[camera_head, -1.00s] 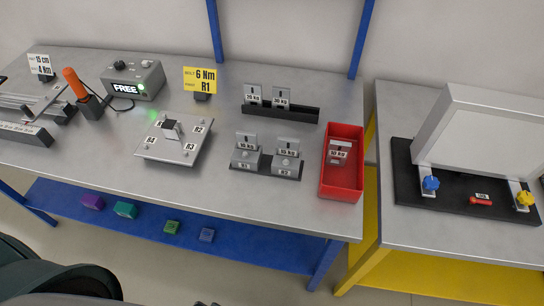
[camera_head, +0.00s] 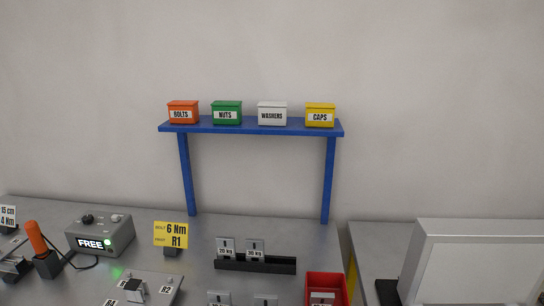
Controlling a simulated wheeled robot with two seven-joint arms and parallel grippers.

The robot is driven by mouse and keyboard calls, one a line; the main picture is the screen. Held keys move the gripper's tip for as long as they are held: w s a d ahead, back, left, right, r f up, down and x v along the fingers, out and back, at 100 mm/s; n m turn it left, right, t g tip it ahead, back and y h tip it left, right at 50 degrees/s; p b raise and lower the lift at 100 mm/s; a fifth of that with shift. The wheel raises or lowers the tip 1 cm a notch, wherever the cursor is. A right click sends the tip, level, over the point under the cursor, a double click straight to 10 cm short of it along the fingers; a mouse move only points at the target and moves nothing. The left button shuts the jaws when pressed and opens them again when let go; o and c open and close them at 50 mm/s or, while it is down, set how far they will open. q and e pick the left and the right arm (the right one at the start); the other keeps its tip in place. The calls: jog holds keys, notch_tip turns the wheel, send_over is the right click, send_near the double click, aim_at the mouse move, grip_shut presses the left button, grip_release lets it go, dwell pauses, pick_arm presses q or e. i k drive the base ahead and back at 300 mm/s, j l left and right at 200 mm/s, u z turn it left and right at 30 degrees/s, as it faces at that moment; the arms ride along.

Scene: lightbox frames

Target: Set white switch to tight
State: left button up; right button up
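A grey control box (camera_head: 106,241) stands on the workbench at the lower left. Neither of my grippers is in view.
A blue shelf (camera_head: 250,127) holds orange, green, white and yellow bins. An orange-handled tool (camera_head: 36,238) stands left of the control box, and a yellow 6 Nm R1 sign (camera_head: 171,235) right of it. A red bin (camera_head: 325,282) and a large grey-framed panel (camera_head: 470,265) are farther right.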

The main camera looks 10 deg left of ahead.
aim_at(114, 218)
jog(key=u, duration=1.5)
jog(key=i+j+z, duration=0.4)
jog(key=j, duration=0.15)
jog(key=k, duration=0.05)
